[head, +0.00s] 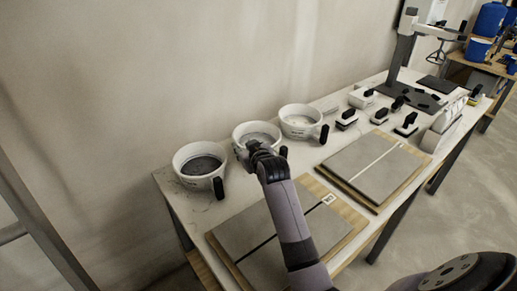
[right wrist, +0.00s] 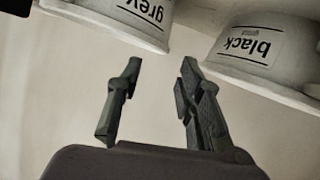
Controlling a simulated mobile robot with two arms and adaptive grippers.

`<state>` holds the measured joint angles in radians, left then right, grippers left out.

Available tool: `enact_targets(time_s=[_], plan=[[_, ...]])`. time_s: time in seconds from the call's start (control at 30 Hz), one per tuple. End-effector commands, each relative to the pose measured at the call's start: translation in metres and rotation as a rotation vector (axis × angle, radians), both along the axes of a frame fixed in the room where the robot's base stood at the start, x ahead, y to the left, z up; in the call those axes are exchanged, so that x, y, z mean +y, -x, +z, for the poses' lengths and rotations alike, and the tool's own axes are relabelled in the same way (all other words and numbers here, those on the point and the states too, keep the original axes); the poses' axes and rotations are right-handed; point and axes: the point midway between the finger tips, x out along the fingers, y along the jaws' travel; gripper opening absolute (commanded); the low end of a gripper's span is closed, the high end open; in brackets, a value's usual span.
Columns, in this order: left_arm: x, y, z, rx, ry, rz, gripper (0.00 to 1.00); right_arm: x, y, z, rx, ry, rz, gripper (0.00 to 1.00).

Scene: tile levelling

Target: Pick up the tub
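Three white tubs with dark handles stand in a row along the wall side of the table. The left tub (head: 184,178) has dark contents; the middle tub (head: 240,134) has grey contents; the right tub (head: 301,135) has pale contents. In the right wrist view a tub labelled "grey" (right wrist: 120,12) is at upper left and a tub labelled "black" (right wrist: 265,62) at upper right, both upside down and cut off. My right gripper (head: 254,148) is at the near side of the middle tub, partly covering it. Its fingers (right wrist: 160,67) are apart with nothing between them. My left gripper is not in view.
Two tiles on wooden boards, a near one (head: 264,262) and a farther one (head: 365,160), lie on the table (head: 215,214). Several dark-handled tools, including one block (head: 346,122), lie beyond the tubs. A grey stand (head: 402,52) rises at the far end.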

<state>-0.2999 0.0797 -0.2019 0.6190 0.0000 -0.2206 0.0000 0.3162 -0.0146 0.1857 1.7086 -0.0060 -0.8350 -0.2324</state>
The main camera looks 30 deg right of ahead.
Motion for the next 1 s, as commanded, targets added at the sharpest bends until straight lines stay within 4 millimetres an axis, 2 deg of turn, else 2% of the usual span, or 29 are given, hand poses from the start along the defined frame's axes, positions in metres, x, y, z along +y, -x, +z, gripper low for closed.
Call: enact_targets(time_s=[0.1, 0.37, 0.7, 1.0], plan=[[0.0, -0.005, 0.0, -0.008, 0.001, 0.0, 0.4, -0.002, -0.013, -0.005, 0.0, -0.001, 0.0, 0.34], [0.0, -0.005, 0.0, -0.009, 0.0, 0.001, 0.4, -0.004, -0.025, -0.011, 0.0, -0.001, 0.0, 0.34], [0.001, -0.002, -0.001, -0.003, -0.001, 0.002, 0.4, -0.011, -0.06, -0.029, 0.0, -0.001, 0.0, 0.34], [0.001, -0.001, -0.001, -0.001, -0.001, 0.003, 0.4, -0.011, -0.065, -0.031, 0.0, 0.0, 0.0, 0.34]])
